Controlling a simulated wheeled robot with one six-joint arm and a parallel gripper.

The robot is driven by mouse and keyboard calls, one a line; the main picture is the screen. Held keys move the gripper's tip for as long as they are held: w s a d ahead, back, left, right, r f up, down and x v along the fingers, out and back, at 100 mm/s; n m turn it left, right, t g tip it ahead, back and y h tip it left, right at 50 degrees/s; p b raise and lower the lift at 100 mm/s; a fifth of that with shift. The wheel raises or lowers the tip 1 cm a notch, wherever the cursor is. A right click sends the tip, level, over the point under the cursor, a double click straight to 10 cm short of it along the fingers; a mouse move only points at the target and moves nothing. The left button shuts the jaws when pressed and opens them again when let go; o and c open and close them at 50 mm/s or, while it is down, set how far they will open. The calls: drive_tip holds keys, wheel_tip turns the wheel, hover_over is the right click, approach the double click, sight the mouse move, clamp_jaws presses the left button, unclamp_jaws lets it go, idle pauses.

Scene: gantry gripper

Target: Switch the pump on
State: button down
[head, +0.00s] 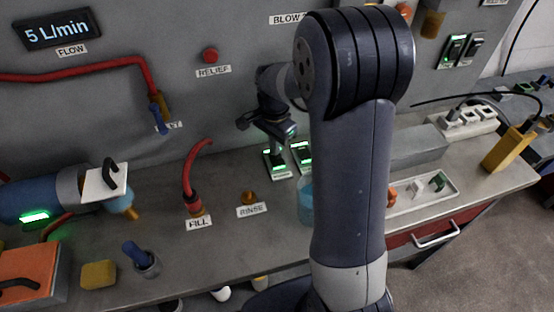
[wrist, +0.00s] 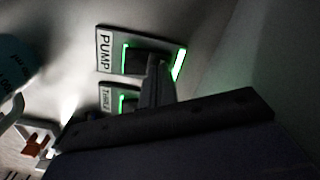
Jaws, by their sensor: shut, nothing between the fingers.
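The pump switch (wrist: 135,60) is a plate labelled PUMP with a dark rocker and lit green strips, seen in the wrist view. In the head view the left of two bench switches (head: 277,172) appears to be this one. My gripper (head: 279,143) points down right above it, with its fingers shut and empty. In the wrist view the fingertips (wrist: 155,65) overlap the rocker and hide part of it. I cannot tell whether they touch it, nor the rocker's exact tilt.
A second switch (head: 302,153) with green light stands close beside it. A clear blue beaker (head: 305,205) is just in front, partly behind my arm. A white tray (head: 443,190) lies to the right. The grey wall panel (head: 240,110) rises behind. A red hose (head: 190,175) is left.

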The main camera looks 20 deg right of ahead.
wheel_tip(320, 180, up, 7)
drive_tip(key=p, duration=0.5)
drive_tip(key=shift+f, duration=0.15)
drive_tip(key=shift+f, duration=0.1)
wheel_tip(320, 180, down, 7)
drive_tip(key=b, duration=0.5)
drive_tip(key=shift+b, duration=0.35)
drive_tip(key=shift+r, duration=0.25)
